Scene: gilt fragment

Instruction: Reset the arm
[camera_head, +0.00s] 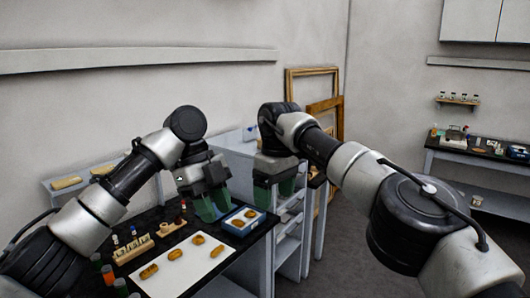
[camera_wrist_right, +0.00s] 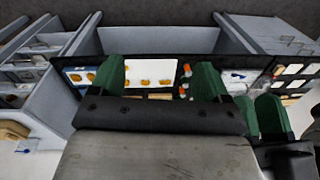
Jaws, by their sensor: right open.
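My left gripper (camera_head: 212,207) hangs over the far right part of the black worktable, beside the blue-rimmed tray. Its green fingers look apart with nothing visible between them; they also show at the right of the right wrist view (camera_wrist_right: 260,117). My right gripper (camera_head: 275,192) is open and empty, pointing down in the air to the right of the left one. In the right wrist view its two green fingers (camera_wrist_right: 160,82) stand wide apart with the tabletop far beyond them. Both arms are bent and raised.
The black table (camera_head: 226,258) holds a white sheet (camera_head: 180,282) with several golden fragments, a blue-rimmed tray (camera_head: 244,220) with fragments, and a wooden rack (camera_head: 133,250). Grey shelves (camera_head: 290,240) and gilt frames (camera_head: 326,110) stand behind my right gripper. Open floor lies at right.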

